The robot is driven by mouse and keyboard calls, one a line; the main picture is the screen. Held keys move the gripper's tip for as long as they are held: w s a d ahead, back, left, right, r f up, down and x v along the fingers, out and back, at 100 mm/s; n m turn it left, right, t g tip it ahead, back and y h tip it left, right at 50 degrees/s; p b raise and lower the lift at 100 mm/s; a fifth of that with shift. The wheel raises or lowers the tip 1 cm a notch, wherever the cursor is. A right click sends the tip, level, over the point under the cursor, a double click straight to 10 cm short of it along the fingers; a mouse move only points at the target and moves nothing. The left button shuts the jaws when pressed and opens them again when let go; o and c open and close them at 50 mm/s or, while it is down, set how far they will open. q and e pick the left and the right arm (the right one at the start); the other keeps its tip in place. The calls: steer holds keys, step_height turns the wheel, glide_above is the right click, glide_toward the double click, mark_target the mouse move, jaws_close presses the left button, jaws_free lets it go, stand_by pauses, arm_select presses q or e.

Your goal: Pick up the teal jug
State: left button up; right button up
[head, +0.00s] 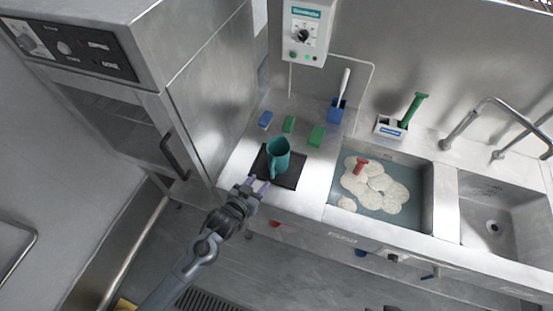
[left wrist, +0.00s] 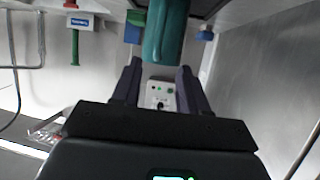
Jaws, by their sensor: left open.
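The teal jug (head: 279,152) stands upright on a black mat (head: 294,180) on the steel counter, left of the sink. Its handle faces the front, toward my left gripper. My left gripper (head: 258,186) is open and empty at the counter's front edge, just in front of the jug and mat. In the left wrist view, the jug (left wrist: 166,32) shows at the top, ahead of and between the open fingers (left wrist: 158,80); I cannot tell whether they touch it. My right gripper is not in view.
Behind the jug lie a blue sponge (head: 265,119) and green sponges (head: 317,136). A blue holder (head: 337,112) with a white-handled brush stands further back. A tall steel appliance (head: 190,95) is close on the left. The foamy sink (head: 428,195) is on the right.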

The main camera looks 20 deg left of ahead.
arm_select(q)
glide_toward(277, 161)
steer(key=shift+w+f, duration=2.2)
steer(key=shift+w, duration=0.05)
steer(key=shift+d, duration=0.2)
steer(key=shift+c, duration=0.2)
jaws_close()
